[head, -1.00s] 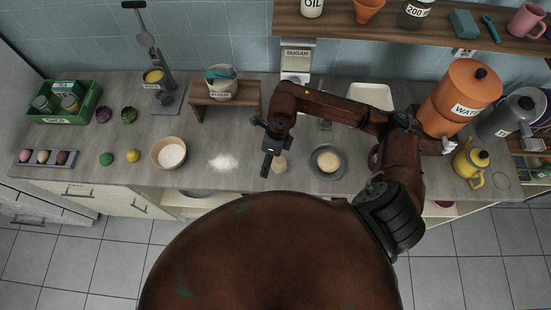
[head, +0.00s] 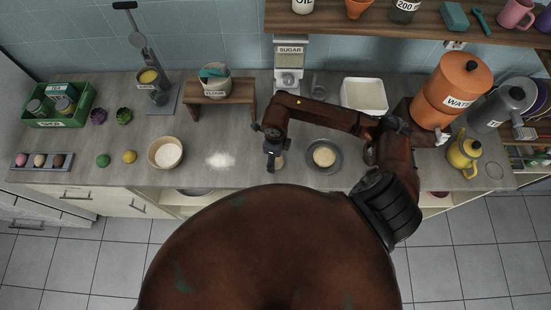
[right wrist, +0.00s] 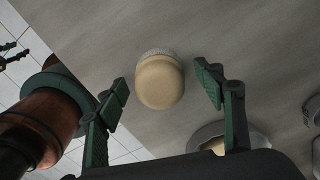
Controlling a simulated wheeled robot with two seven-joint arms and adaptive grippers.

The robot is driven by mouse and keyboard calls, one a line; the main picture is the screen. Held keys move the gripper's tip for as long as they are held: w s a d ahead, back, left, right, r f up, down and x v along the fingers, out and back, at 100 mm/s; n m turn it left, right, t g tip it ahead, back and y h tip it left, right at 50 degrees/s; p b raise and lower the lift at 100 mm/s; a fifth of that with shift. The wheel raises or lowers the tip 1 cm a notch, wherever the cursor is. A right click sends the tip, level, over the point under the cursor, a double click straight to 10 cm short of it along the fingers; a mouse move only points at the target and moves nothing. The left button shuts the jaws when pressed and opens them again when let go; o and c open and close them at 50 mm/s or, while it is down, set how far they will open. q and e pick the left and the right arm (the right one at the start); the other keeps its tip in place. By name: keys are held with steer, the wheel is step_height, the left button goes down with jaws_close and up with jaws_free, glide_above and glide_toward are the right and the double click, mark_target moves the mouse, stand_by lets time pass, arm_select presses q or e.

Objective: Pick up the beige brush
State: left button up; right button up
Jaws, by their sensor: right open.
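The beige brush (right wrist: 160,82) lies on the counter, with a rounded beige body and a paler bristly edge at its far end in the right wrist view. In the head view the brush (head: 280,161) is small and partly hidden by my right gripper (head: 271,157). In the right wrist view my right gripper (right wrist: 164,86) is open and empty, with one green-padded finger to either side of the brush. I see a gap on both sides and no contact. The height above the counter is hard to tell.
A dark plate with pale dough (head: 324,157) is close to the right of the brush. A patch of flour (head: 220,160) and a wooden bowl (head: 165,153) are to the left. The sugar dispenser (head: 289,65) stands behind. The counter's front edge is near.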

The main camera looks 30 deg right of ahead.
steer(key=c, duration=1.3)
steer(key=shift+r, duration=0.45)
step_height(320, 180, up, 2)
steer(key=shift+w+r+b, duration=0.1)
steer(key=shift+r+b, duration=0.1)
steer(key=shift+b, duration=0.4)
steer(key=a+r, duration=0.3)
steer(key=a, duration=0.1)
steer(key=a+r+b, duration=0.1)
steer(key=a+r, duration=0.2)
steer(key=a, duration=0.2)
steer(key=a+r+b, duration=0.1)
steer(key=a+r, duration=0.2)
steer(key=a, duration=0.2)
steer(key=shift+r, duration=0.4)
